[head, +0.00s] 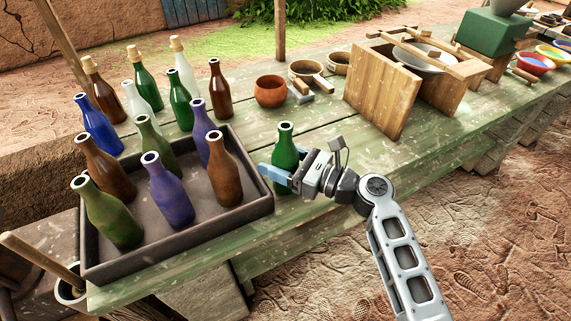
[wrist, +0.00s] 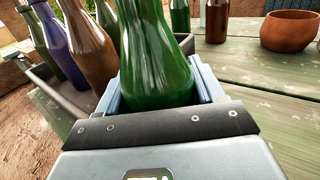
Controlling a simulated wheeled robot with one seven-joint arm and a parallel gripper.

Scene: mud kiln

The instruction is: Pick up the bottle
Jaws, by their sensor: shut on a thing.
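A green bottle (head: 285,150) stands upright near the front edge of the green wooden table, just right of the dark tray. My gripper (head: 274,175) reaches it from the right and is shut around its lower body. In the wrist view the green bottle (wrist: 155,65) fills the space between the blue fingers of my gripper (wrist: 158,92). Its neck is cut off at the top of that view. I cannot tell whether its base touches the table.
The dark tray (head: 262,205) at the left holds several green, brown and purple bottles. More bottles stand behind it, including a brown one (head: 220,92). A clay pot (head: 270,91) and a wooden box (head: 378,95) stand farther back. Bare tabletop (head: 330,125) lies behind my gripper.

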